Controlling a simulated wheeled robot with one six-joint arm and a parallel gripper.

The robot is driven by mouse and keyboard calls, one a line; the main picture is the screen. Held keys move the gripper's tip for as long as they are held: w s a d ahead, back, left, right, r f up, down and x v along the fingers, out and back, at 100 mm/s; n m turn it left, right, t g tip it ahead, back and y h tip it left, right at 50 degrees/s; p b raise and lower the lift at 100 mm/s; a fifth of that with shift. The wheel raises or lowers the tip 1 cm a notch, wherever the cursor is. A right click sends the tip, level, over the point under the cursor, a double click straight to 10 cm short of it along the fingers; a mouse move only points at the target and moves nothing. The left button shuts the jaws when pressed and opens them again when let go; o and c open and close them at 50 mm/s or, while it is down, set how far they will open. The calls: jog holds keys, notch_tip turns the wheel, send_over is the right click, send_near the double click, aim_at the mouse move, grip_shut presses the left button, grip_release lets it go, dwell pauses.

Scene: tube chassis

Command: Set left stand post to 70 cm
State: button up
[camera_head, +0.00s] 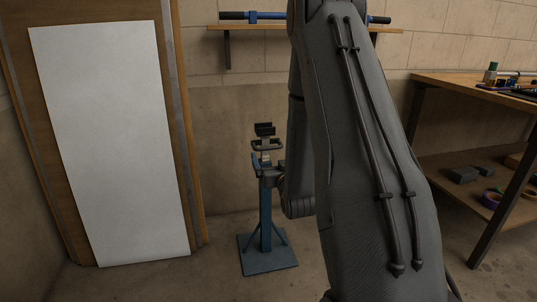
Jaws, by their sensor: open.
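A blue stand (266,225) with a square base plate stands upright on the floor, left of my arm. It is the only stand in view. A dark head piece (265,130) shows above the post's top. My gripper (267,168) is at the upper part of the post, reaching in from the right, and is open. Its fingers overlap the post in this view, so I cannot tell whether they touch it. No height marking can be read. My dark arm hides the area to the right of the stand.
A white sheet on a brown board (110,145) leans at the left wall. A wall shelf (255,28) carries a blue bar with black ends (265,16). A wooden workbench (460,83) with tools stands at the right. Floor left of the stand is clear.

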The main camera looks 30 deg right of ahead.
aim_at(270, 149)
jog(key=b+x, duration=0.1)
jog(key=x, duration=0.6)
jog(key=shift+c, duration=0.2)
jog(key=c, duration=1.2)
notch_tip(270, 149, up, 5)
jog(key=p, duration=0.3)
jog(key=shift+r, duration=0.1)
jog(key=o, duration=1.2)
jog(key=shift+s+d, duration=0.1)
jog(key=shift+d, duration=0.05)
jog(key=shift+o, duration=0.2)
jog(key=shift+a, duration=0.2)
